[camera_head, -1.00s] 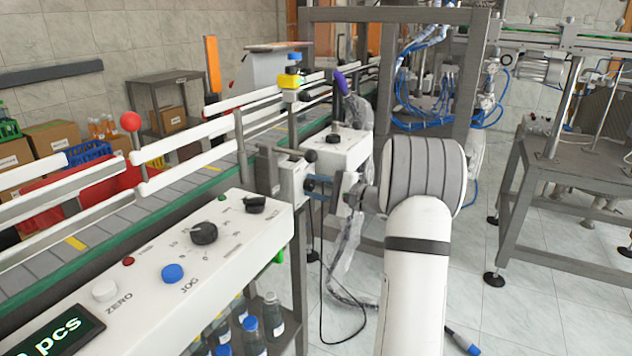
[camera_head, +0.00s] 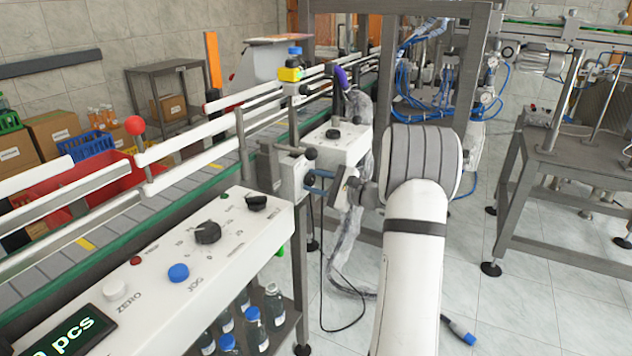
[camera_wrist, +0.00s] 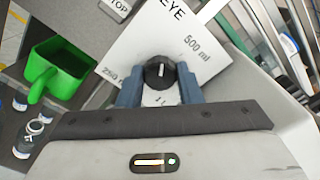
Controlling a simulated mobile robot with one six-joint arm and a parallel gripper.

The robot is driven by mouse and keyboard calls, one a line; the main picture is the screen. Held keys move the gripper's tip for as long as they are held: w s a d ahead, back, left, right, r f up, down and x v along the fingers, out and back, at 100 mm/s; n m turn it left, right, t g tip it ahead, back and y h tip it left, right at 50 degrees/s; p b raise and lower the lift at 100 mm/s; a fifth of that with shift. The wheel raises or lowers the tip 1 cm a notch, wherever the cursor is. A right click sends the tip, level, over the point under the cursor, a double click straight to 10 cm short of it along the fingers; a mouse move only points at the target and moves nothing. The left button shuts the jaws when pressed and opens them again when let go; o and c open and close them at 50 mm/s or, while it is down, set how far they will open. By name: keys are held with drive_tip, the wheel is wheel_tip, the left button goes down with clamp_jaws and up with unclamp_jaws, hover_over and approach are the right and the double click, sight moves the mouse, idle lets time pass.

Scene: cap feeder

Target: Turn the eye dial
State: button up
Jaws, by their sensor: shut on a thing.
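The eye dial (camera_wrist: 159,72) is a round black knob with a white pointer line, on a white panel (camera_wrist: 108,69) marked EYE, 500 ml, 250 and 1 l. In the wrist view its line points nearly straight up, to the left of the 500 ml mark. My gripper (camera_wrist: 159,86) has its two blue-grey fingers shut on the dial, one on each side. In the head view my gripper (camera_head: 322,175) reaches the right side of a small grey-white box (camera_head: 293,178) beside the conveyor; the dial itself is hidden there.
A white control panel (camera_head: 150,250) with knobs and buttons is at the front left, below the conveyor rails. Another white box with a black knob (camera_head: 333,134) stands behind.

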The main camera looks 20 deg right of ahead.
drive_tip(key=o, duration=1)
drive_tip(key=v, duration=0.7)
drive_tip(key=shift+s+d+p, duration=0.3)
